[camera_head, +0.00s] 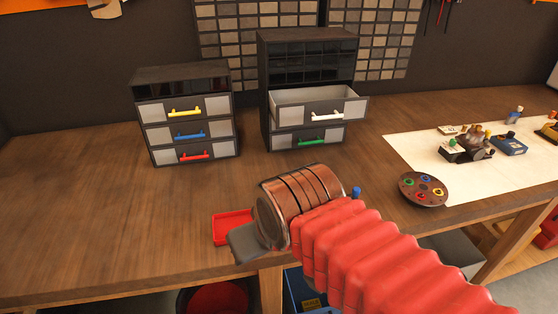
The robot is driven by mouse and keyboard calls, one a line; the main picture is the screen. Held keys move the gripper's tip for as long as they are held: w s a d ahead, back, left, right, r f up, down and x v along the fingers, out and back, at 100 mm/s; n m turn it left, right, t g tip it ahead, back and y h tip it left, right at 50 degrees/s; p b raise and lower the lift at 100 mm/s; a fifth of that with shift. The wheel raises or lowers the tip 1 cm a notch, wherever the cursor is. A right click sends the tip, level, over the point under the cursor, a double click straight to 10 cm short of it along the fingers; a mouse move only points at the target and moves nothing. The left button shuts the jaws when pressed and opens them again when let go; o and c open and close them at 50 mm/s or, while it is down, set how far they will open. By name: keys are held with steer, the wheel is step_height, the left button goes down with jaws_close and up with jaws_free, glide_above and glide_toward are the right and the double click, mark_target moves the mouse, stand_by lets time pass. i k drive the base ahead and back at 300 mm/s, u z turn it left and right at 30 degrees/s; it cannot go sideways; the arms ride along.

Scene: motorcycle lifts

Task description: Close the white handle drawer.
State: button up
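The white handle drawer (352,108) is the upper drawer of the right-hand dark cabinet (306,40). It is pulled out, its inside shows from above, and I see nothing in it. Its white handle (327,115) is on the front face. The green-handled drawer (335,138) just below looks shut. My gripper (243,243) shows only as a grey part past the copper-coloured wrist, near the table's front edge. It is below and left of the open drawer, well apart from it. Its fingers are not clear, and I see nothing held.
A second cabinet (182,75) at left has yellow, blue and red handled drawers, all shut. A small red tray (232,227) lies beside my gripper. A palette (423,189) and a white sheet (420,150) with small items lie at right. The wooden table (80,220) is clear at left.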

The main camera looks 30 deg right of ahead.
mark_target(312, 106)
steer(key=z, duration=0.75)
steer(key=k, duration=0.55)
steer(key=z, duration=0.25)
steer(key=i, duration=0.5)
steer(key=z, duration=0.05)
